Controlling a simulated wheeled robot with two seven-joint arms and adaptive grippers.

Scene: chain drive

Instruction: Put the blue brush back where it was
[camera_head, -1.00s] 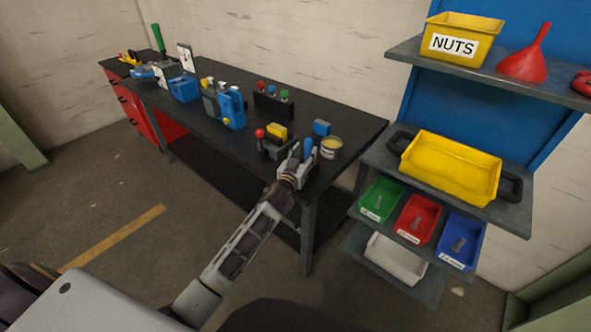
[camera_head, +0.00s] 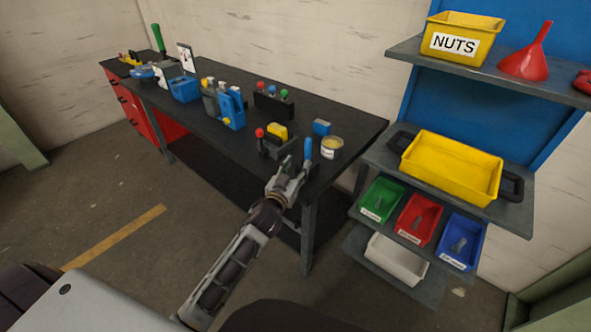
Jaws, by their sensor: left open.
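The blue brush (camera_head: 308,148) stands upright near the front right corner of the dark workbench (camera_head: 345,118). Its lower end meets a small dark block (camera_head: 314,168), but I cannot tell exactly how it sits there. My left gripper (camera_head: 294,166) is open at the bench's front edge, just left of and nearer than the brush. It looks empty and apart from the brush. My right gripper is not in view.
A tin (camera_head: 331,148) stands right of the brush, with a blue block (camera_head: 322,127) behind. A dark rack with a yellow item (camera_head: 278,131) and red knob is to the left. Shelves with a yellow tray (camera_head: 450,170) and coloured bins stand right.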

